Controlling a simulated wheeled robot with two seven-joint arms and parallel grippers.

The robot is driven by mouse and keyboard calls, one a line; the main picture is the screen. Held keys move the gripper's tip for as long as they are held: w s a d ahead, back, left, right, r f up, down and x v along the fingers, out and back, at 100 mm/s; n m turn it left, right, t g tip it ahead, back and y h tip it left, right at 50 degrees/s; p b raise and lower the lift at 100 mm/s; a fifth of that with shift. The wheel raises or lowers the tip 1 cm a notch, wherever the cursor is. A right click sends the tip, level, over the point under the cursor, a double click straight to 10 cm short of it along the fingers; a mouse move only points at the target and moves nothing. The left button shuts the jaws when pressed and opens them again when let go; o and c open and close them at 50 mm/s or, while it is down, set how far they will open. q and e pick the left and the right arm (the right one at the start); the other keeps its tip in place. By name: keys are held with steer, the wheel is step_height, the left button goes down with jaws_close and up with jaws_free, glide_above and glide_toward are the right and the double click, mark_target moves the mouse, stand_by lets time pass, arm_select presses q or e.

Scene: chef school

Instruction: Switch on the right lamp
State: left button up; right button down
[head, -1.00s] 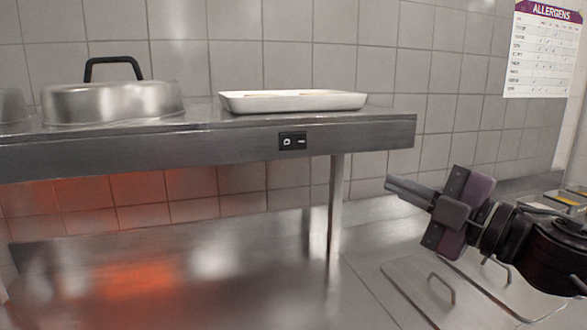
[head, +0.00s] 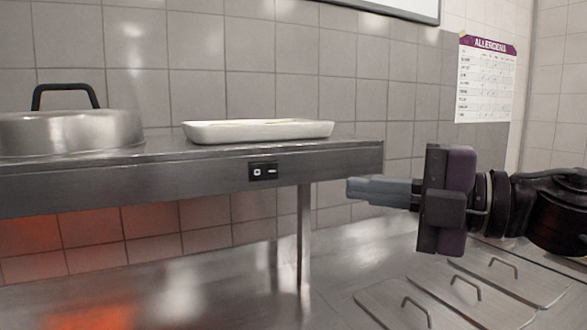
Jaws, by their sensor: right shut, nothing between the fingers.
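A small black rocker switch (head: 263,172) with white marks sits on the front edge of the steel heat shelf (head: 120,185), near its right end. An orange-red glow shows below the shelf at the left; no glow shows under the right part near the switch. My right gripper (head: 350,190) is shut and empty. Its fingers point left, to the right of the switch and about level with it, apart from it in the picture. My left gripper is not in view.
A white tray (head: 300,130) and a steel lid (head: 70,133) with a black handle stand on the shelf. A steel post (head: 305,235) holds the shelf up. Lids with handles (head: 470,300) lie in the counter at lower right. An allergens poster (head: 486,85) hangs behind.

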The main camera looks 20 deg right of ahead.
mark_target(271, 173)
steer(key=p+x, duration=0.2)
steer(key=x, duration=0.1)
steer(key=w+d+p+x, duration=0.1)
steer(key=p+x, duration=0.2)
steer(key=x, duration=0.1)
steer(key=p+x, duration=0.3)
steer(key=x, duration=0.1)
steer(key=shift+w+d+r, duration=0.15)
steer(key=shift+w+d, duration=0.1)
steer(key=shift+w, duration=0.45)
steer(key=shift+w+p, duration=0.2)
steer(key=shift+p, duration=0.1)
steer(key=shift+w+d+n+g+y, duration=0.1)
steer(key=shift+w+n+g+y, duration=0.05)
steer(key=shift+n+g+y, duration=0.2)
steer(key=shift+f, duration=0.2)
